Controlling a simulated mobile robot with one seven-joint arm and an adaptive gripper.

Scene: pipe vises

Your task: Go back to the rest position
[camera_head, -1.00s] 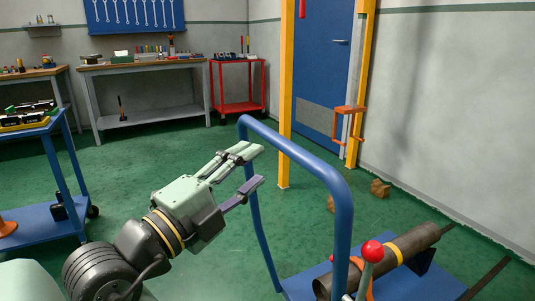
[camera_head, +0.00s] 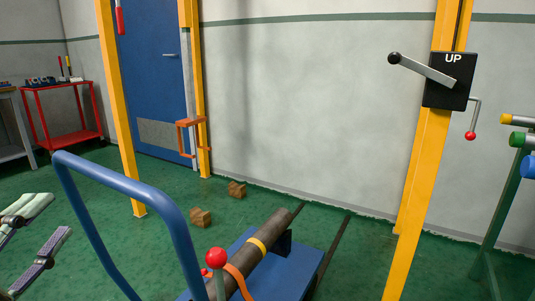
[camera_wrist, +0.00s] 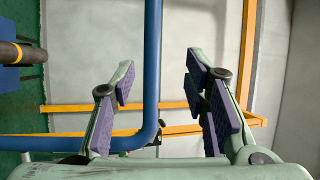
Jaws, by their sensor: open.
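My gripper (camera_head: 50,225) is at the left edge of the head view, cut off by the frame. Its pale green fingers with purple pads are spread apart, with nothing between the pads. In the wrist view my gripper (camera_wrist: 160,92) also shows open, and a blue rail (camera_wrist: 152,70) passes behind the gap between its fingers. In the head view this is the bent blue handle (camera_head: 130,185) of a cart, standing to the right of my gripper. The rest position itself is not marked in any view.
A dark pipe with a yellow band (camera_head: 272,235) lies on the blue cart bed (camera_head: 305,268), near a red-knobbed lever (camera_head: 216,258). Yellow posts (camera_head: 417,190) rise at right, one with a black lever box (camera_head: 450,82). Wooden blocks (camera_head: 200,217) lie on the green floor.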

